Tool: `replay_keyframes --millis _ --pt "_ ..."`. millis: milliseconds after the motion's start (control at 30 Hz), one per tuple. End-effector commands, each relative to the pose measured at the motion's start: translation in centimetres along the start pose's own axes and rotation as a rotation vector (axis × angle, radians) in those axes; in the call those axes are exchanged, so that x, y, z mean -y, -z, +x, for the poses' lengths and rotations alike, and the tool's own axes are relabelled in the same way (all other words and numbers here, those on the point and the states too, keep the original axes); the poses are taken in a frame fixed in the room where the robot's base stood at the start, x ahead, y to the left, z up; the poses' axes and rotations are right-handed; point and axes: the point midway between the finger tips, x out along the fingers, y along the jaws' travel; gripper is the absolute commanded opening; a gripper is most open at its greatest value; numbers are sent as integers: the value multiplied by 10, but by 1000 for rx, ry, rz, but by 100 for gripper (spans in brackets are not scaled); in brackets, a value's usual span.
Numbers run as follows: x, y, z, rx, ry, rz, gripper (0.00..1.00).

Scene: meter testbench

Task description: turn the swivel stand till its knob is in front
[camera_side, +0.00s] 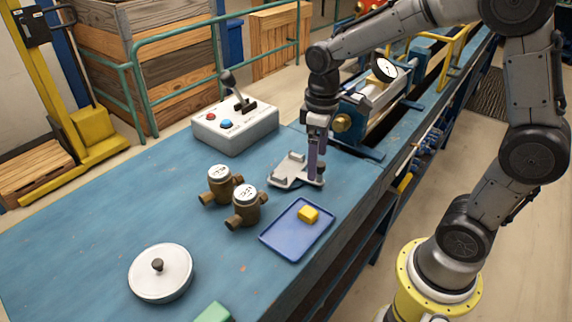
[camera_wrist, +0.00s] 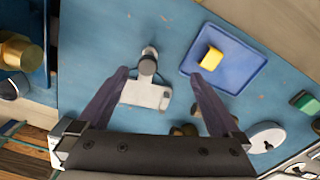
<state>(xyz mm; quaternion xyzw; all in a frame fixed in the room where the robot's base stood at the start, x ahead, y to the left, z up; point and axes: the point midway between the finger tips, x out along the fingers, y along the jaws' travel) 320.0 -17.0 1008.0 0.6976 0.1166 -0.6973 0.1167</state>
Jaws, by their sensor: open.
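The light grey stand (camera_side: 288,172) lies on the blue bench beneath my gripper (camera_side: 315,178). I take this to be the swivel stand. In the wrist view the stand (camera_wrist: 146,96) shows a flat plate and a round post with a dark knob (camera_wrist: 148,66) on the side toward the top of the picture. My gripper (camera_wrist: 158,73) is open, with its two purple fingers on either side of the stand and the post between them in the picture. I cannot tell whether a finger touches it. In the side view the fingers partly hide the post.
A blue tray (camera_side: 276,243) with a yellow block (camera_side: 308,214) lies close by. Two brass meters (camera_side: 222,185) (camera_side: 246,207) stand left of it. A control box (camera_side: 235,128) with a lever, a blue-framed rig (camera_side: 372,110), a round white lid (camera_side: 160,285) and a green block (camera_side: 211,313) are farther off.

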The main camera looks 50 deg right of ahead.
Motion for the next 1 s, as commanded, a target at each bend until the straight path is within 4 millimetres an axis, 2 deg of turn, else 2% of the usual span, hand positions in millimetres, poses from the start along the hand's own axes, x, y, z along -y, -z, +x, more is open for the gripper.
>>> replay_keyframes --millis 500,867,1000 --pt "0 0 -37 -2 -1 0 100" --pt "0 0 -40 0 0 0 100" --pt "-6 -1 -48 -2 -1 73 100"
